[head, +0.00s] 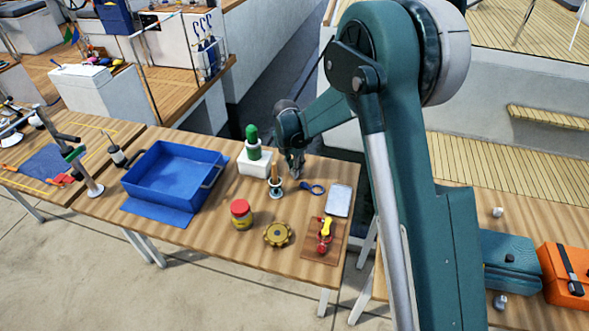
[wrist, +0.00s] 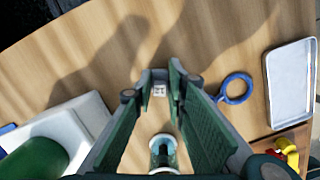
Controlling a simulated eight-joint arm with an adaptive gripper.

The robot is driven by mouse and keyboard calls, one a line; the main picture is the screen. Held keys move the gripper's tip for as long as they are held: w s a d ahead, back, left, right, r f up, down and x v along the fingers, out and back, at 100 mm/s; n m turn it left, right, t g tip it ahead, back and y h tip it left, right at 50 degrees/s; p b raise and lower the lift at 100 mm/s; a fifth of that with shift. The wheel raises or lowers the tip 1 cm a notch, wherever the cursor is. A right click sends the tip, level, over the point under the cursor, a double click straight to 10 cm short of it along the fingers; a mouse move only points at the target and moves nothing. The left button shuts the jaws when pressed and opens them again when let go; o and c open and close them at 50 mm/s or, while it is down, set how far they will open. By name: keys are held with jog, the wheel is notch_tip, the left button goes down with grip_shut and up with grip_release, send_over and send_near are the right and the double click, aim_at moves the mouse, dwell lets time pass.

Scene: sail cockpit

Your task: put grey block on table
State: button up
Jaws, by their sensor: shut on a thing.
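My gripper (head: 296,172) is low over the back of the wooden table (head: 205,238), behind the small stand with a brown top (head: 275,187). In the wrist view its two fingers (wrist: 160,82) are shut on a small pale grey block (wrist: 159,91) at their tips. The block is mostly hidden by the fingers, and I cannot make it out in the head view. Bare table top (wrist: 200,30) shows beyond the fingertips. I cannot tell whether the block touches the table.
A white box with a green bottle (head: 253,143) stands left of my gripper. A blue ring (head: 313,188) and a metal tray (head: 339,200) lie right. A blue bin (head: 172,178), red-lidded jar (head: 241,214) and brass wheel (head: 277,235) occupy the table. Its front-left strip is clear.

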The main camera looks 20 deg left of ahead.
jog(key=o, duration=0.8)
jog(key=shift+f, duration=0.1)
jog(key=shift+r, duration=0.2)
jog(key=r, duration=0.4)
jog(key=s+r+p, duration=0.1)
jog(key=r, duration=0.6)
jog(key=shift+s+a+r+p, duration=0.35)
jog(key=shift+r, duration=0.05)
